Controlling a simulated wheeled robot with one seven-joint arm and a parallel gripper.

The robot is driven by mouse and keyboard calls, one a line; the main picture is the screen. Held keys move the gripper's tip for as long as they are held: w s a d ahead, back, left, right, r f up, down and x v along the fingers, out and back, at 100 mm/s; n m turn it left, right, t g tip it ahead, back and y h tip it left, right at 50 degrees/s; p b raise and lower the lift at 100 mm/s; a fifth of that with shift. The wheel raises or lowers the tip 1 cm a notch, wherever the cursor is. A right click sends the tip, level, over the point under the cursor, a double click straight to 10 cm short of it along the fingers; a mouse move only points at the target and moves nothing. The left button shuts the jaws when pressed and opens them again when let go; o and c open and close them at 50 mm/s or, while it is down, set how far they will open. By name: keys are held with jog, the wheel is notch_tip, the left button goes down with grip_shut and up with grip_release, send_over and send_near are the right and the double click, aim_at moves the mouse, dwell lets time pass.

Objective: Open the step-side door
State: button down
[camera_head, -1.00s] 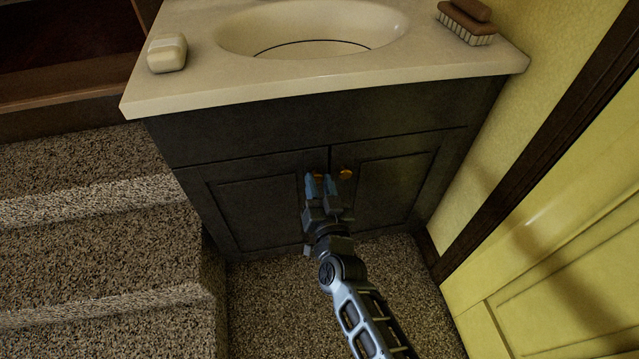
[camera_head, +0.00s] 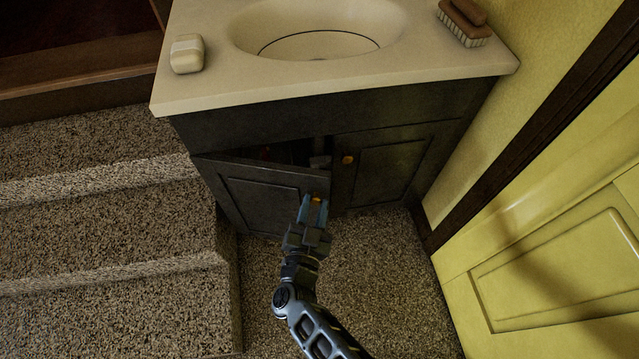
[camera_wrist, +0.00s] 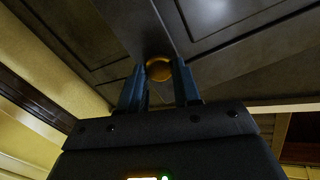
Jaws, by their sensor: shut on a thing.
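The vanity cabinet (camera_head: 330,118) stands beside carpeted steps. Its left door, the step-side door (camera_head: 262,193), is partly open, its right edge swung out toward me. A dark gap shows above it. My gripper (camera_head: 313,208) is shut on that door's small brass knob (camera_head: 316,200). In the wrist view, the knob (camera_wrist: 159,70) sits between my two blue fingers, with my gripper (camera_wrist: 160,92) around it. The right door (camera_head: 390,168) is closed and has its own brass knob (camera_head: 347,160). Most of the cabinet's inside is dark or hidden.
Carpeted steps (camera_head: 100,225) rise close to the left of the open door. A yellow panelled door (camera_head: 560,255) stands at the right. Carpeted floor (camera_head: 375,270) is clear in front. Soap (camera_head: 187,54) and a brush (camera_head: 464,24) lie on the sink counter (camera_head: 330,82).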

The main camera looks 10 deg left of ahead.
jog(key=s+a+m+g+h, duration=0.1)
jog(key=s+a+m+h, duration=0.2)
jog(key=s+h, duration=0.2)
jog(key=b+v, duration=0.1)
jog(key=v, duration=0.1)
jog(key=shift+s+d, duration=0.2)
jog(key=shift+s, duration=0.15)
jog(key=c, duration=0.8)
grip_release()
jog(key=v, duration=0.7)
jog(key=shift+s+a, duration=0.2)
jog(key=shift+s, duration=0.15)
